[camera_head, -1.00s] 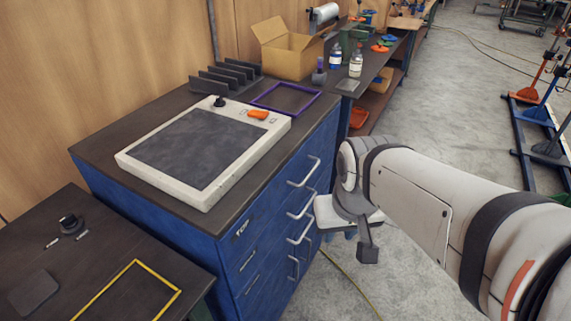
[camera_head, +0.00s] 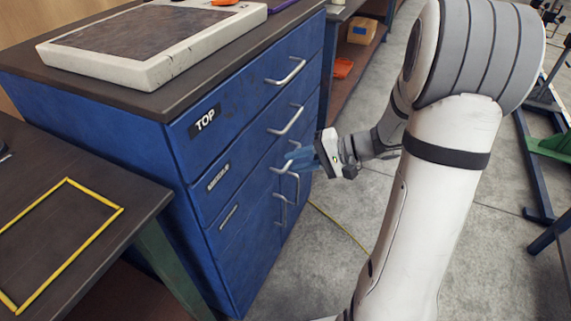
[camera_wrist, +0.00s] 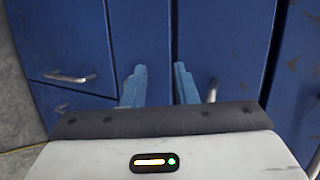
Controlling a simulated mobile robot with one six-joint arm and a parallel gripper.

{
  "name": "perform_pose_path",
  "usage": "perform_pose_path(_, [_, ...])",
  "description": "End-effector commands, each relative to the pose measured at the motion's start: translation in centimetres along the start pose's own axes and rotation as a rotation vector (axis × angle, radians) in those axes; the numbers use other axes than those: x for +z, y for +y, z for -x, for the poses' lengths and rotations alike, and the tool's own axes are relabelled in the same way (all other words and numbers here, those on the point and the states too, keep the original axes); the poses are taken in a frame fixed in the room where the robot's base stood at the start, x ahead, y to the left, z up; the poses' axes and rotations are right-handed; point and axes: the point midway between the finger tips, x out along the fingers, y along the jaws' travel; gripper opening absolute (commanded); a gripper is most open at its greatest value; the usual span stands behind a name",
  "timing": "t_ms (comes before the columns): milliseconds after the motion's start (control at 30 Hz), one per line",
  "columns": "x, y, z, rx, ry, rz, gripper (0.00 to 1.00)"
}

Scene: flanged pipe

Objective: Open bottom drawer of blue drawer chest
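The blue drawer chest (camera_head: 130,140) stands at the left in the head view, with its drawer front turned toward my arm. The top drawer bears a "TOP" label (camera_head: 205,120); smaller labels below it are not readable. Metal handles run down the front, with an upper one (camera_head: 287,73) and a second (camera_head: 287,120). One handle (camera_wrist: 212,91) lies just right of the right finger. All drawers look closed.
A dark table (camera_head: 50,210) with a yellow frame (camera_head: 122,209) adjoins the chest at left. A pale board (camera_head: 150,45) lies on the chest top. A workbench with a shelf (camera_head: 350,60) stands behind. Grey floor is open right of the chest.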

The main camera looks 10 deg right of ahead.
Motion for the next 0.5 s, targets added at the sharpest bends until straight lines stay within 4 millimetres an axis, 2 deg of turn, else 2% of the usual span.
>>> perform_pose_path(33, [-2.0, 3.2, -0.7, -0.057, 0.049, -0.017, 0.26])
perform_pose_path(200, [-6.7, 7.0, -0.2, -0.195, 0.195, -0.023, 0.26])
perform_pose_path(367, [-8.4, 8.3, 0.1, -0.242, 0.259, -0.020, 0.26])
perform_pose_path(500, [-9.0, 8.0, -1.1, -0.247, 0.265, -0.018, 0.26])
